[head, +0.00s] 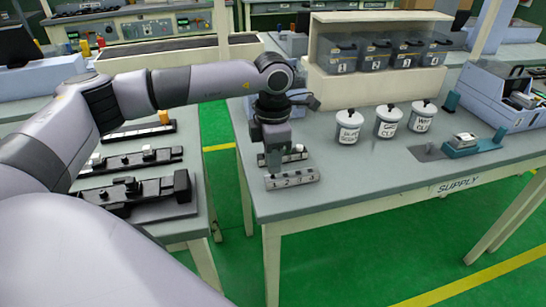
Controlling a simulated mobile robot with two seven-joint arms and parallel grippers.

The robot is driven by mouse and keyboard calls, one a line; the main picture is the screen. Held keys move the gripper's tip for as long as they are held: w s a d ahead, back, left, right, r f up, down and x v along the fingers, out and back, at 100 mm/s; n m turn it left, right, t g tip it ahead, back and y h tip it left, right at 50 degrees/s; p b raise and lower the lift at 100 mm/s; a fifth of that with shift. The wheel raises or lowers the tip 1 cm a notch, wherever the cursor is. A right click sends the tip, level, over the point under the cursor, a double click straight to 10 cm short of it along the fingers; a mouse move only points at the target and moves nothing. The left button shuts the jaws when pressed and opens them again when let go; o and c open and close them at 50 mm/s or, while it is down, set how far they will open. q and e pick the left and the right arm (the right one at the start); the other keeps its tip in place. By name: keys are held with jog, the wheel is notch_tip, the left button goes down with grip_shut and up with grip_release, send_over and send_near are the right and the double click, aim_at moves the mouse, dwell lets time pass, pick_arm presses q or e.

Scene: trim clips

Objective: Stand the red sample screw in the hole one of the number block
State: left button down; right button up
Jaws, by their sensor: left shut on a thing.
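The number block (292,180) is a grey bar with numbers on its front face, lying near the left front corner of the supply table. My left gripper (273,153) points down at the block's left end, close above or just behind it; whether they touch I cannot tell. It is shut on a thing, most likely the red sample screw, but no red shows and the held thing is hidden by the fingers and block. The hole one is not clear to see. My right gripper is not in view.
A second grey bar (296,153) with small pieces lies behind the block. Three white lidded pots (388,122) stand to the right, below a shelf of numbered bins (390,55). A blue-grey crate (500,98) is at far right. Black fixtures (130,190) lie on the left table.

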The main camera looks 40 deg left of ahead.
pick_arm(q)
jog(key=shift+f+b, duration=0.65)
jog(key=shift+f, duration=0.35)
jog(key=c, duration=1)
grip_release()
jog(key=shift+r+b, duration=0.4)
jog(key=shift+r, duration=3.25)
